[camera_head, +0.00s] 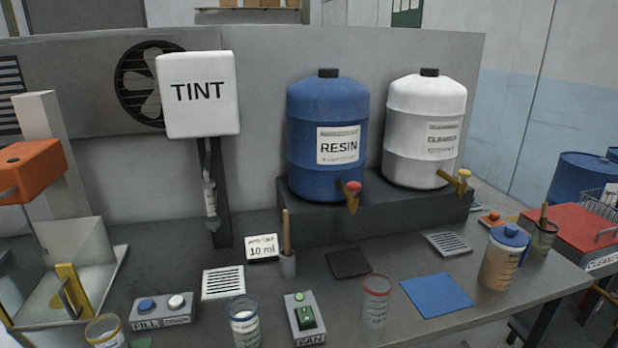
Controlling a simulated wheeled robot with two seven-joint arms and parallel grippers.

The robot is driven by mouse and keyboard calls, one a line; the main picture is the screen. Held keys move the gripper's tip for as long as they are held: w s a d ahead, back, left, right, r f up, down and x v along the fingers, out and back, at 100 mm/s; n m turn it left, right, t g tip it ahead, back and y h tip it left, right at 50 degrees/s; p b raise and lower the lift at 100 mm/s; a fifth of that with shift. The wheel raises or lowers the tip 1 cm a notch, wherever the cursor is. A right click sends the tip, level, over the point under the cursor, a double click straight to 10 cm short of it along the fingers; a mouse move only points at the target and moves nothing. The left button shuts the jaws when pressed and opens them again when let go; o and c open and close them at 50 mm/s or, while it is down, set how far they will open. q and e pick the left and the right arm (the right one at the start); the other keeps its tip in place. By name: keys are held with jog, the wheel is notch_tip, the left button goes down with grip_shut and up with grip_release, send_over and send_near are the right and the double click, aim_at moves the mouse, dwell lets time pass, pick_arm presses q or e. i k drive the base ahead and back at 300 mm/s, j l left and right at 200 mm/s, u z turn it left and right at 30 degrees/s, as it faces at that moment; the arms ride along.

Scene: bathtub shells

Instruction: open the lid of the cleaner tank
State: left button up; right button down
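A red lid (568,236) lies flat and closed on a grey box-shaped tank (603,262) at the right edge. The tank's front label appears to read CLEANER but is cut off by the frame. A pale handle (606,233) is on the lid's right part. A white drum (414,110) with a CLEANER label, a dark cap (429,72) and a brass tap (455,180) stands on the raised shelf. Neither of my grippers is in view.
A blue RESIN drum (318,105) stands left of the white drum. A blue-lidded jug (499,262) and a cup with a brush (543,236) stand near the bench's right edge, close to the red lid. A wire basket (602,203) is behind it.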

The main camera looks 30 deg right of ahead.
aim_at(585, 230)
jog(key=z, duration=2.4)
jog(key=u, duration=0.35)
jog(key=i+l+u, duration=0.75)
jog(key=l, duration=0.25)
